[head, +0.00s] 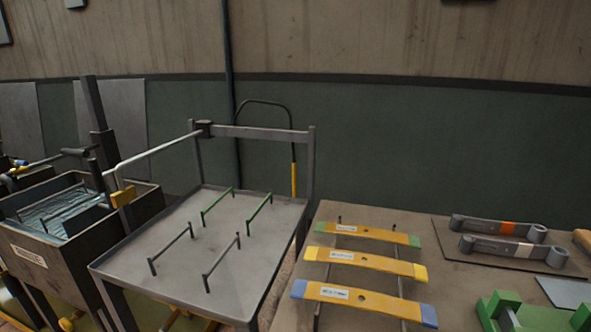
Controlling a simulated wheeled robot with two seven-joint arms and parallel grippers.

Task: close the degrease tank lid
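A dark open-topped tank (45,262) with a pale label on its front stands at the left. Bluish liquid and a wire rack show inside it. The label is too small to read, so I cannot tell if this is the degrease tank. A grey upright panel (128,125) shows behind it; I cannot tell whether it is a raised lid or part of the wall. No lid covers the tank's opening. Neither of my grippers can be made out in the view.
A dark post (98,120) and a long pale bar stand over the tank's right side. A grey cart (185,265) with upright pegs is beside it. Right of that, a table (440,290) holds yellow leaf springs (365,262) and grey linked parts (495,228).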

